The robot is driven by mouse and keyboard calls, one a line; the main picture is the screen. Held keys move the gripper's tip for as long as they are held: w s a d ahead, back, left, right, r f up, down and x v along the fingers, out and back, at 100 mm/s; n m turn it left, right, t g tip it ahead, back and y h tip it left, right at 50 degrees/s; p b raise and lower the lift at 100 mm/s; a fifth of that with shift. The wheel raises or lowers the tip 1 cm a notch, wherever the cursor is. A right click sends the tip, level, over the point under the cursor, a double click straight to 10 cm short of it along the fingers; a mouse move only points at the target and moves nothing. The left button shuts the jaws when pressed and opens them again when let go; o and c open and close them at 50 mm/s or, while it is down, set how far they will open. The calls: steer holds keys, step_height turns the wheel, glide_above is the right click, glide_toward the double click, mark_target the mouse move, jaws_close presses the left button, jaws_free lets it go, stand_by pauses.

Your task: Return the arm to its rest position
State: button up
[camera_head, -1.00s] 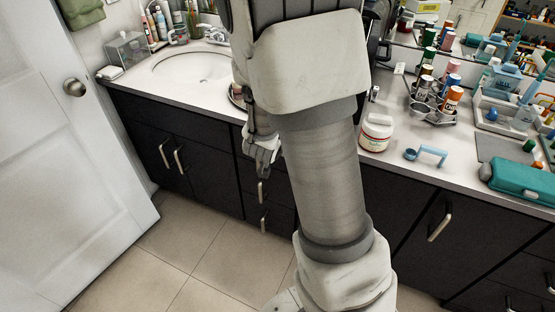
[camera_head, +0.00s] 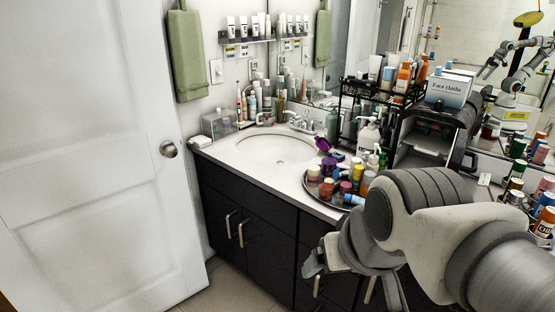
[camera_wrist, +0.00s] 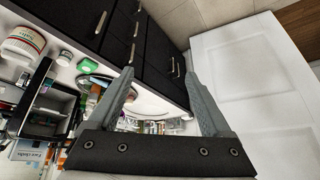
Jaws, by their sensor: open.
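My gripper (camera_wrist: 160,98) is open and empty in the wrist view, its two grey fingers standing well apart. Between and beyond the fingers are the dark cabinet fronts and the counter edge. In the head view, my arm (camera_head: 430,225) reaches in from the lower right and is bent. My gripper (camera_head: 312,272) shows beside the dark cabinet (camera_head: 262,248), in front of the counter and below its top. It holds nothing that I can see.
A round tray (camera_head: 318,207) of small bottles stands near the counter edge, close to my arm. A sink (camera_head: 275,149), a black rack (camera_head: 345,90) and a box of face cloths (camera_head: 449,91) are behind. A white door (camera_head: 85,170) stands at left.

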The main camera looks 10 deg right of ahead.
steer(key=shift+s+d, duration=0.2)
steer(key=shift+s, duration=0.55)
steer(key=shift+r, duration=0.1)
step_height(320, 180, up, 4)
steer(key=p, duration=0.3)
steer(key=shift+p, duration=0.4)
